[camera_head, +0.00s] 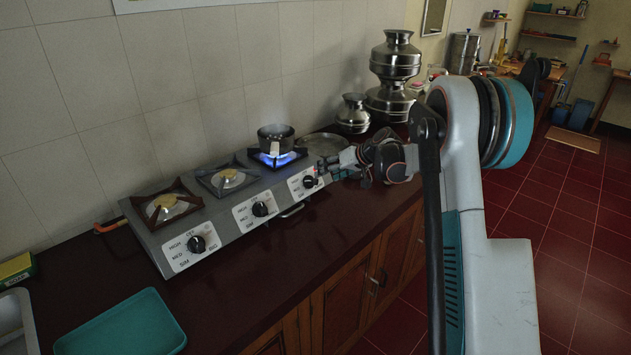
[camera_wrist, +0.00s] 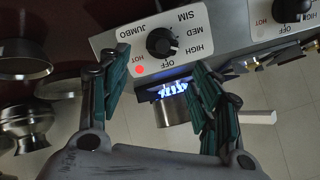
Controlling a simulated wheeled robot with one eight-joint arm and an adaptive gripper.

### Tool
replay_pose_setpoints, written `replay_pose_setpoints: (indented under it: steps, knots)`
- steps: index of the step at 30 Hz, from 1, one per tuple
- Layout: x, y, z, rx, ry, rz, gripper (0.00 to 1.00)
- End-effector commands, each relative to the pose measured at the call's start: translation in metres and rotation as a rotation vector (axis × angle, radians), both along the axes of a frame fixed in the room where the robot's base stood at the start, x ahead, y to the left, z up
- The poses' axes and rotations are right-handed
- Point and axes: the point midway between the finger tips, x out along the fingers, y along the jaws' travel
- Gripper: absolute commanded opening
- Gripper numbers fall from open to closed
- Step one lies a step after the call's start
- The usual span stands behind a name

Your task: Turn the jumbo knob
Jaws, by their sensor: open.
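The jumbo knob (camera_head: 309,181) is the black round knob at the right end of the stove front in the head view. In the wrist view the jumbo knob (camera_wrist: 160,43) sits on a white plate marked HIGH, MED, SIM, JUMBO and OFF, with a red light marked HOT. My gripper (camera_head: 330,167) is close to that knob at the stove's right end. In the wrist view my gripper (camera_wrist: 161,64) is open, its green-padded fingers spread on either side below the knob. No contact with the knob shows.
The stove (camera_head: 222,222) has two other knobs. A small pot (camera_head: 276,138) stands over a lit blue flame on the right burner. A metal plate (camera_head: 322,144) and stacked steel vessels (camera_head: 395,62) stand to the right. A teal tray (camera_head: 122,326) lies at front left.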

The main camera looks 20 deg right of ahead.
Motion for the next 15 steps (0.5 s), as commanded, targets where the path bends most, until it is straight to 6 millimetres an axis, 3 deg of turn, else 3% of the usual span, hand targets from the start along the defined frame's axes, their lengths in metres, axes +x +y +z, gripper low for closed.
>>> replay_pose_setpoints:
  steps: [6, 15]
  knots:
    - [0.027, 0.019, -0.029, 0.000, -0.001, 0.001, 0.58]
    - [0.048, 0.033, -0.048, -0.001, -0.001, -0.001, 0.58]
